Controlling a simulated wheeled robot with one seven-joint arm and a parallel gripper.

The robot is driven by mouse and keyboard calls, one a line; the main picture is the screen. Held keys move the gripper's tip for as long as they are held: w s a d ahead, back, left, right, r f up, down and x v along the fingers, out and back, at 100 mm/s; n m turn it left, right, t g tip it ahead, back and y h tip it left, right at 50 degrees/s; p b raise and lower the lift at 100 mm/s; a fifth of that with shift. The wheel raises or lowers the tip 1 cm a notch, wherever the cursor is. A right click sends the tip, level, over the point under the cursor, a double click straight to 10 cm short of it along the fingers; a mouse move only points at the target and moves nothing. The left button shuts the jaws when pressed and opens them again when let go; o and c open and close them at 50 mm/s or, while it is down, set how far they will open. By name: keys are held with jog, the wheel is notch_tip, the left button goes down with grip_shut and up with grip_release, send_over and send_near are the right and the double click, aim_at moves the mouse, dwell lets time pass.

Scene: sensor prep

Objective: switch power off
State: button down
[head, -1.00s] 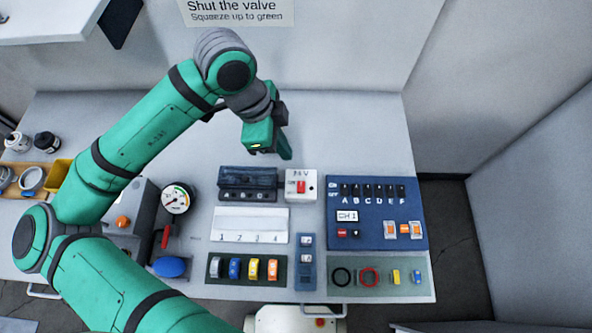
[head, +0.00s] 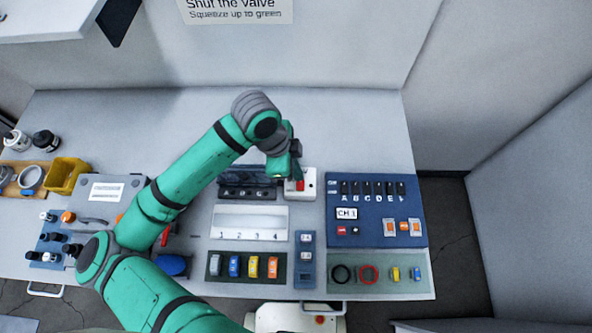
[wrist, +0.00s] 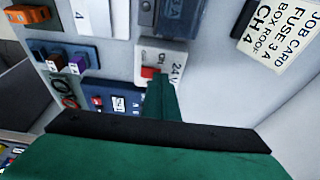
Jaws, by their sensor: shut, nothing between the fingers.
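The white power box (head: 310,187) stands behind the blue panel's left corner, with a red rocker switch (head: 300,185) on its top. In the wrist view the box (wrist: 176,55) carries the lettering "24V", and the red switch (wrist: 148,71) shows just beside my fingertips. My gripper (head: 297,178) is shut and empty, pointing down over the box at the switch. In the wrist view the closed fingers (wrist: 160,82) hide part of the box and perhaps part of the switch. I cannot tell whether the fingertips touch it.
The blue panel (head: 375,240) with switches A to F lies to the right. A white numbered tray (head: 249,220) is in front. A job card (wrist: 282,30) shows in the wrist view.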

jog(key=shift+f, duration=0.3)
jog(key=shift+w+f, duration=0.1)
jog(key=shift+f, duration=0.15)
jog(key=shift+r, duration=0.1)
jog(key=shift+s+r, duration=0.25)
jog(key=shift+s, duration=0.5)
